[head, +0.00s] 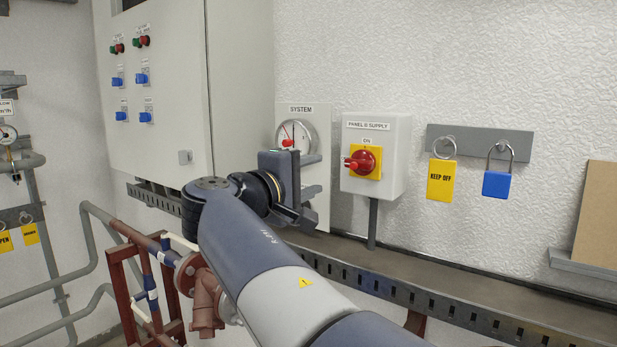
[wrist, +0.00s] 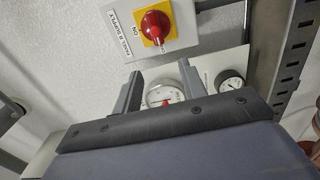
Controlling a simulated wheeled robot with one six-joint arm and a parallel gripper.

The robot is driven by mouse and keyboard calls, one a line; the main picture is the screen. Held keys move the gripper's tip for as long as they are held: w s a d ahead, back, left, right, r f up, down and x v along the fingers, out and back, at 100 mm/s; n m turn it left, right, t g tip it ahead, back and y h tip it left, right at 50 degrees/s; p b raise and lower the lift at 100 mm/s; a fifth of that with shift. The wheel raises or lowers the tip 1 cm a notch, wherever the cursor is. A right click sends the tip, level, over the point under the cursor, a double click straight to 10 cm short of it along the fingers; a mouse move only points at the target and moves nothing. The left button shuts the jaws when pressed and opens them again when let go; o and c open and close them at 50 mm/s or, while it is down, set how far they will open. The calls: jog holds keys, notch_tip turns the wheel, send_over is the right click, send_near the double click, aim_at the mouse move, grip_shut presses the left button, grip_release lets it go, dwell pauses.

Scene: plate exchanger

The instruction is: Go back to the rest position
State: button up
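My gripper (head: 313,175) is raised in front of the wall, close to the white SYSTEM panel with its round gauge (head: 292,134). In the wrist view my gripper (wrist: 160,76) has its two grey fingers spread apart with nothing between them. A dial (wrist: 164,93) with a red mark shows behind the gap. My gripper covers the lower part of the SYSTEM panel in the head view. I cannot tell whether the fingers touch the panel.
The PANEL B SUPPLY box (head: 375,184) with a red switch on yellow is right of my gripper. A KEEP OFF tag (head: 441,181) and blue padlock (head: 497,184) hang further right. A grey cabinet (head: 160,90) stands left. A perforated rail (head: 440,302) and red pipework (head: 205,300) lie below.

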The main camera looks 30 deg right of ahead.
aim_at(345, 163)
jog(key=shift+d, duration=0.1)
jog(key=p+x, duration=0.3)
jog(key=x, duration=0.7)
jog(key=shift+w+d, duration=0.1)
jog(key=shift+d, duration=0.25)
jog(key=shift+a, duration=0.1)
